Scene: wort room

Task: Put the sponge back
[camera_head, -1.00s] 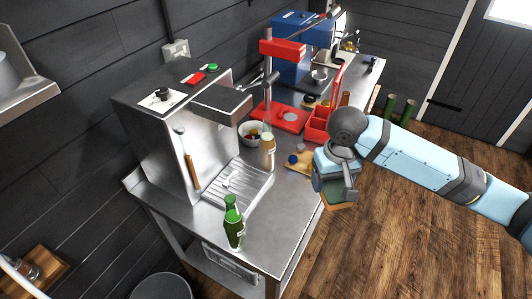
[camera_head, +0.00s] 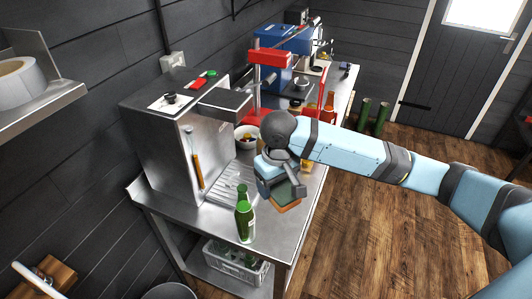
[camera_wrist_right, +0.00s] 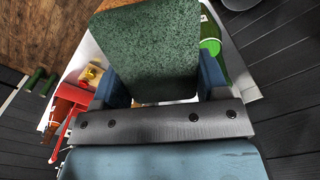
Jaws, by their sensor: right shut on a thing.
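The sponge (camera_head: 287,198) has a dark green face and an orange-brown side. My right gripper (camera_head: 272,182) is shut on it and holds it above the front right part of the steel table (camera_head: 268,244), near the table's right edge. In the right wrist view the green face of the sponge (camera_wrist_right: 152,52) fills the top middle, between the two blue fingers (camera_wrist_right: 163,88). The gripper hides part of the sponge and the table top behind it. My left gripper is out of view.
A green bottle (camera_head: 244,217) stands on the table just left of the sponge. A steel machine (camera_head: 165,140) with a drip tray (camera_head: 232,181) stands behind. A white bowl (camera_head: 247,141) and a red press (camera_head: 268,57) are farther back. A crate (camera_head: 232,264) sits on the lower shelf.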

